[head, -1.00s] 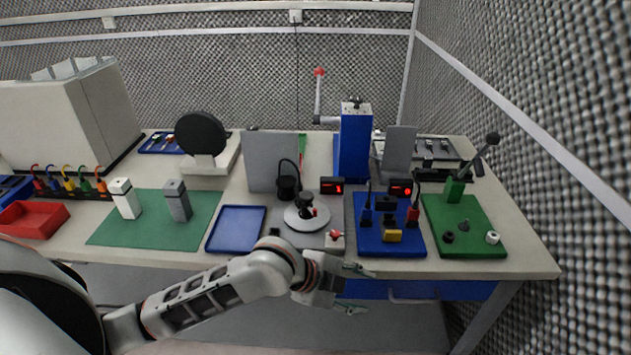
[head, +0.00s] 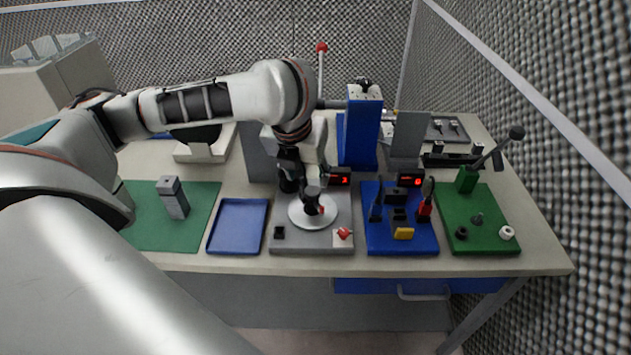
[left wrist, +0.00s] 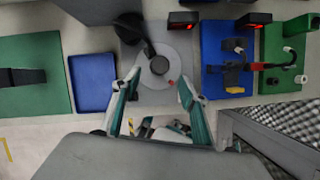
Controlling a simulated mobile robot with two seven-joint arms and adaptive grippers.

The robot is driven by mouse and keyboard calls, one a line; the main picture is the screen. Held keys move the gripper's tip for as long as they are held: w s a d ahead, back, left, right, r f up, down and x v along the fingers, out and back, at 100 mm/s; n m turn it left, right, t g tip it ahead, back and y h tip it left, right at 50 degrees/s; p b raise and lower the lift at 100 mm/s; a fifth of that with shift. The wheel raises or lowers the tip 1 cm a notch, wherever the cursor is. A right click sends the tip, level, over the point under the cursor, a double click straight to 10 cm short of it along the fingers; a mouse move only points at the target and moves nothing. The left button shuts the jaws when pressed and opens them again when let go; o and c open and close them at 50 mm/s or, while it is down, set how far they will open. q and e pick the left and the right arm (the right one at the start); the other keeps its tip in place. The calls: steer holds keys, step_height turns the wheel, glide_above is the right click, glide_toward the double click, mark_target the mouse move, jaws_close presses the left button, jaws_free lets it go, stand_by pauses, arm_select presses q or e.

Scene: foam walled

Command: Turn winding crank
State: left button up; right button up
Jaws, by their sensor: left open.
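A crank arm with a red ball knob (head: 322,47) stands upright at the left side of the tall blue tower (head: 361,135). In front, a pale round disc (head: 300,215) with a black upright knob (head: 313,198) and a small red mark sits on a grey base. The disc (left wrist: 184,65) and its black knob (left wrist: 159,65) also show in the left wrist view. My left gripper (left wrist: 160,88) is open and empty, its fingers spread on either side below the knob in that picture. In the head view my left arm reaches over the table, and its fingertips are hard to make out. My right gripper is out of view.
A blue tray (head: 238,226) lies left of the grey base. A blue board with plugs (head: 400,240) and a green board with a lever (head: 478,245) lie right. A grey panel (head: 410,138) stands behind.

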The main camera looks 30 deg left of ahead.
mark_target(312, 191)
arm_select(q)
steer(key=x, duration=0.7)
steer(key=shift+f, duration=0.3)
steer(key=c, duration=1.1)
